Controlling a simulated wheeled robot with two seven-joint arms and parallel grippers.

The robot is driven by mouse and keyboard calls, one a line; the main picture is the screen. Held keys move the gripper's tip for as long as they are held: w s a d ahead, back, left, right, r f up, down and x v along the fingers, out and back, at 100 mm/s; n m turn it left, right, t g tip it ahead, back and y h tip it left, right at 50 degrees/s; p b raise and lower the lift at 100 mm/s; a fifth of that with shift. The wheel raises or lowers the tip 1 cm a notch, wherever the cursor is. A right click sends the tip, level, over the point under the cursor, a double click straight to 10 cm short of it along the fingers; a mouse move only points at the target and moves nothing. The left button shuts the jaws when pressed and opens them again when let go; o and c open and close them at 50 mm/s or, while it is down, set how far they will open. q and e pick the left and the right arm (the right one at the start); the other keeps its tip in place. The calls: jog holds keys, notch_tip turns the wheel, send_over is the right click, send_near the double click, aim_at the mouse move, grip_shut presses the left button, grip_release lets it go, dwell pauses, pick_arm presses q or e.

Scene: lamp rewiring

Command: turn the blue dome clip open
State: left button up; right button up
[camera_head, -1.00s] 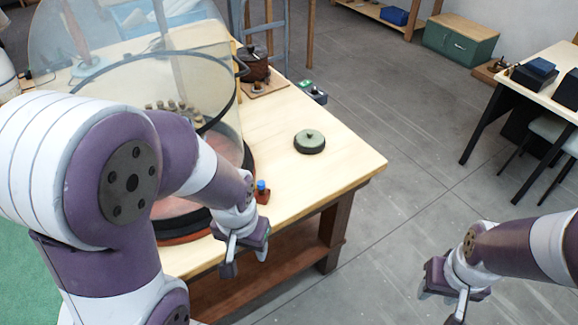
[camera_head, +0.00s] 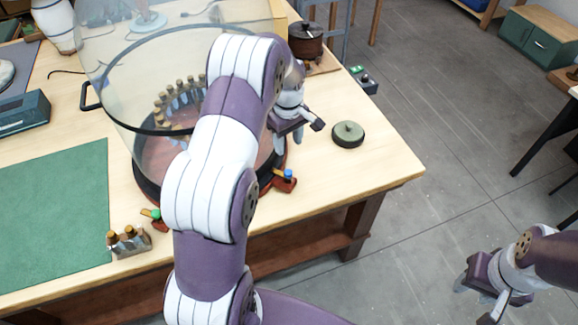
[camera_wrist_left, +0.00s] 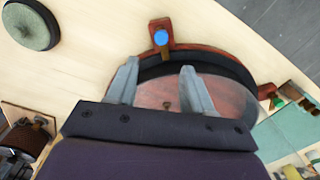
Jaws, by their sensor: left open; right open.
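The blue dome clip (camera_head: 287,183), a small red block with a blue knob, sits at the near right edge of the round dome base in the head view. In the left wrist view the blue clip (camera_wrist_left: 160,38) is near the top centre, beyond my fingertips. My left gripper (camera_head: 290,137) is open and empty, raised above the right side of the base, behind the clip. Its two fingers (camera_wrist_left: 159,66) point toward the clip, which is not between them. My right gripper (camera_head: 477,290) is open and empty, off the table at lower right.
The clear dome (camera_head: 125,75) stands around a ring of brass-topped pieces. A green clip (camera_head: 155,216) is on the near left rim. A round green lidded item (camera_head: 348,135) lies at right. My left arm crosses the near table edge. A green mat (camera_head: 60,215) lies left.

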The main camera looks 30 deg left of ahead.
aim_at(288, 172)
pick_arm(q)
notch_tip(288, 172, down, 11)
jog(key=p, duration=0.3)
jog(key=shift+s+f, duration=0.1)
jog(key=shift+f, duration=0.05)
jog(key=shift+s+f, duration=0.1)
jog(key=shift+f, duration=0.3)
jog(key=shift+c, duration=0.9)
grip_shut()
